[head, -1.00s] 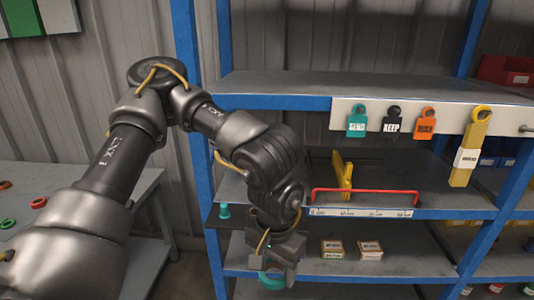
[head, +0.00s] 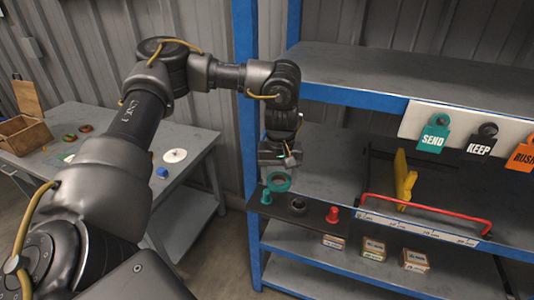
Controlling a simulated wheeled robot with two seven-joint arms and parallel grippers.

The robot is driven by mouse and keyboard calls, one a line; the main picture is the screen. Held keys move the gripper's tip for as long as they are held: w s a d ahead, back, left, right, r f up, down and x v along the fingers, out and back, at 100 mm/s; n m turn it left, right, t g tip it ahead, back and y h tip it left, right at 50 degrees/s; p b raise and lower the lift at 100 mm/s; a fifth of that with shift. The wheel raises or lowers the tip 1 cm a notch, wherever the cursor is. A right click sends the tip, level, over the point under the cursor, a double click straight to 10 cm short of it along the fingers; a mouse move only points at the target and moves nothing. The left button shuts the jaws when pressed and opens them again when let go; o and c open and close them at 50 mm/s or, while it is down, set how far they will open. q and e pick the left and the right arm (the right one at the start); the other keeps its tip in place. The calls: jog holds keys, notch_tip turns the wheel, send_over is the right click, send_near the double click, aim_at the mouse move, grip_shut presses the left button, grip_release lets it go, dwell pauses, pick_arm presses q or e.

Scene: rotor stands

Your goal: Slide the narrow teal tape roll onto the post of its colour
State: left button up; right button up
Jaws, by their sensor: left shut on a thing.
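My left gripper (head: 280,166) points down and is shut on the teal tape roll (head: 271,187), a ring held roughly flat with its hole showing. The roll is above a black board (head: 282,211) at the left end of the shelf. A teal post (head: 266,196) stands on the board, just below and slightly left of the roll in the picture. The roll looks apart from the post, but the exact gap is hard to tell. My right gripper is not in view.
The board also carries a dark ring-like piece (head: 298,206) and a red post (head: 332,214). A blue upright (head: 246,120) stands close left of my gripper. A red rail (head: 420,212) and yellow piece (head: 404,180) are to the right. Small boxes (head: 373,250) sit below.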

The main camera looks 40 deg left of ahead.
pick_arm(q)
jog(key=a, duration=0.1)
jog(key=a+n, duration=0.1)
jog(key=a, duration=0.1)
jog(key=w+a+n, duration=0.1)
jog(key=a, duration=0.1)
jog(key=shift+a+r+p, duration=0.1)
jog(key=shift+r+p, duration=0.1)
jog(key=shift+p, duration=0.2)
jog(key=shift+s+f, duration=0.1)
jog(key=shift+f, duration=0.1)
notch_tip(320, 180, down, 5)
jog(key=b, duration=0.5)
jog(key=shift+r, duration=0.25)
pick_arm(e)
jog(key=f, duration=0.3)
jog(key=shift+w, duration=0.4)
pick_arm(q)
jog(key=shift+s+p, duration=0.1)
jog(key=shift+p, duration=0.4)
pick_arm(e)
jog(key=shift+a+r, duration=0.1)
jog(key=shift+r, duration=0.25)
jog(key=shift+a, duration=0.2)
